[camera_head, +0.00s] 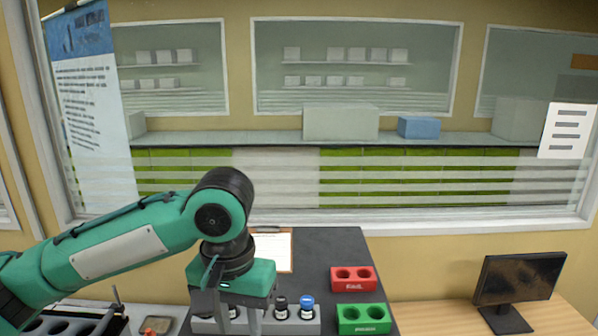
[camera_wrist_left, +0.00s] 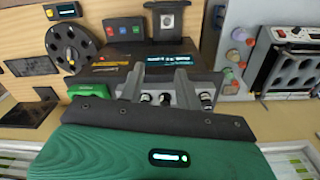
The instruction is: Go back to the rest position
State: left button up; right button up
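My left gripper (camera_head: 235,320) comes in from the left and points down over a grey rack (camera_head: 264,327) on the dark mat. Its two fingers are apart, and the left wrist view also shows the fingers (camera_wrist_left: 158,88) spread with nothing held between them. A black-capped vial (camera_head: 281,303) and a blue-capped vial (camera_head: 307,304) stand in the rack to the right of the gripper. More of the rack is hidden behind the gripper. My right gripper is in neither view.
A red two-hole block (camera_head: 353,285) and a green two-hole block (camera_head: 363,325) lie right of the rack. A clipboard (camera_head: 284,245) lies behind the gripper. A monitor (camera_head: 519,280) stands far right. The wooden table (camera_head: 435,318) between is clear.

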pick_arm(q)
jog(key=s+d+f+m+t+h, duration=0.1)
jog(key=d+f+h, duration=0.2)
jog(key=f, duration=0.6)
jog(key=d+f+m+t+h, duration=0.1)
jog(key=d+f+h, duration=0.2)
jog(key=f, duration=0.6)
jog(key=s+a+f+n+t+y, duration=0.1)
jog(key=s+a+f+y, duration=0.2)
jog(key=s+a+f, duration=0.6)
jog(key=s+a+f+n+t+y, duration=0.1)
jog(key=s+a+f+n+y, duration=0.15)
jog(key=s+a+f, duration=0.55)
jog(key=a+f+m+g, duration=0.1)
jog(key=a+f+g, duration=0.15)
jog(key=f, duration=3.15)
jog(key=s+a+f, duration=0.2)
jog(key=s+f, duration=0.6)
jog(key=s, duration=0.1)
jog(key=s+a+f, duration=0.2)
jog(key=s+f, duration=0.7)
jog(key=shift+f+y, duration=0.3)
jog(key=shift+y, duration=0.05)
